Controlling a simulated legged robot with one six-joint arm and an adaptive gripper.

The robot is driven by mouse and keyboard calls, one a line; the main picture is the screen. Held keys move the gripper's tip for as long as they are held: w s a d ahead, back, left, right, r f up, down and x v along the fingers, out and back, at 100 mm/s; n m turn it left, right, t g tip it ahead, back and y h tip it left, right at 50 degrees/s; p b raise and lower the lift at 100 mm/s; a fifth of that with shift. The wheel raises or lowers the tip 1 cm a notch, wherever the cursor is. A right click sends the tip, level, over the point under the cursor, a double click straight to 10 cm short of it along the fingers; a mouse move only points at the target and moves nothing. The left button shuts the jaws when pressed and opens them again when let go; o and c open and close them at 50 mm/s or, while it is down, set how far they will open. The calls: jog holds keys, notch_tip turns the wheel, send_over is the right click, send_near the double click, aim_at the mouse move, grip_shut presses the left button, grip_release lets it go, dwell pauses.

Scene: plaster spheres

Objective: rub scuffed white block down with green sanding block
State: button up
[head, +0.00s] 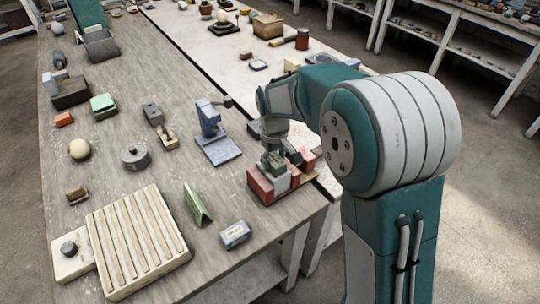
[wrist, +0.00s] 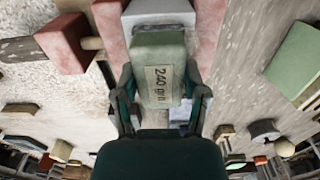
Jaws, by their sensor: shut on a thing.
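My gripper (head: 272,143) is at the near right corner of the wooden bench, over a red holder (head: 262,186). The white block (wrist: 157,13) lies just beyond the sanding block, between the red jaws (wrist: 109,28) of the holder. In the head view the white block (head: 282,181) shows as a pale face between red parts. Whether the two blocks touch is hard to tell. Scuffs are not clear.
A blue press-like tool (head: 213,135) stands left of the holder. Several small things fill the bench's left side. The bench edge is close to the holder.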

jog(key=shift+s+d, duration=0.25)
jog(key=shift+s, duration=0.1)
jog(key=shift+w+a, duration=0.65)
jog(key=shift+w, duration=0.25)
jog(key=shift+w+a, duration=0.6)
jog(key=shift+w, duration=0.3)
jog(key=shift+s+d+f, duration=0.1)
jog(key=shift+s+d, duration=0.5)
jog(key=shift+s, duration=0.3)
jog(key=shift+s+d, duration=0.6)
jog(key=shift+s, duration=0.3)
jog(key=shift+w+a+r, duration=0.65)
jog(key=shift+w+r, duration=0.1)
jog(key=shift+w, duration=0.2)
